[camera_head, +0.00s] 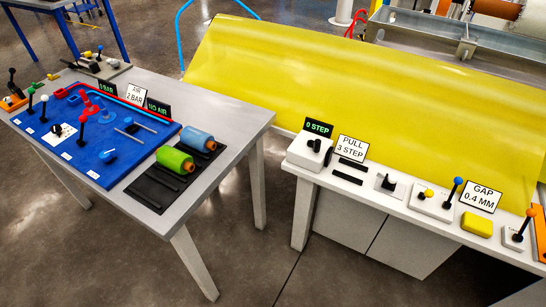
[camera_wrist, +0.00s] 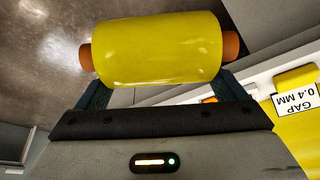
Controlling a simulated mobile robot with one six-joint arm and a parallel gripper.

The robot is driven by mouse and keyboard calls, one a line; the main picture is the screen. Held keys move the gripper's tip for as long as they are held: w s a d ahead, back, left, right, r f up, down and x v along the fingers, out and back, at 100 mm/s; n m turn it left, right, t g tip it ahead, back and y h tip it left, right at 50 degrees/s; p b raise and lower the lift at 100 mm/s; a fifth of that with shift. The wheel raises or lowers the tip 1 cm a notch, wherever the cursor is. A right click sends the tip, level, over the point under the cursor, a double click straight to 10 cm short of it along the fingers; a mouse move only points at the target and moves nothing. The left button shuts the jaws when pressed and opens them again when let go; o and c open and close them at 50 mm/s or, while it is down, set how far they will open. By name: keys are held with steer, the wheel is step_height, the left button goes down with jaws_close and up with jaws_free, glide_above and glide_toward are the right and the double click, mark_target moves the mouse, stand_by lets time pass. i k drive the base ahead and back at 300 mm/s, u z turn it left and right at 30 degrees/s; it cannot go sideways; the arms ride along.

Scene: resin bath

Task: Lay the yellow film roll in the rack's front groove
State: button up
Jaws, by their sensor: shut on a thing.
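The yellow film roll (camera_wrist: 157,48), with orange core ends, fills the top of the wrist view. My gripper (camera_wrist: 163,84) is shut on it, with one dark finger near each end of the roll. Neither my gripper nor this roll shows in the head view. The black rack (camera_head: 147,193) lies at the right front of the left table in the head view. A green roll (camera_head: 174,160) and a blue roll (camera_head: 196,139) lie in its rear part. Its front part is bare, with the front groove empty.
A blue panel (camera_head: 97,172) with levers and knobs sits left of the rack, with small signs (camera_head: 136,94) behind. A right-hand bench (camera_head: 330,182) carries controls and signs before a large yellow sheet (camera_head: 320,85). Open floor (camera_head: 262,240) lies between the tables.

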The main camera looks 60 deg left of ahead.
mark_target(155, 190)
steer(key=k, duration=1.45)
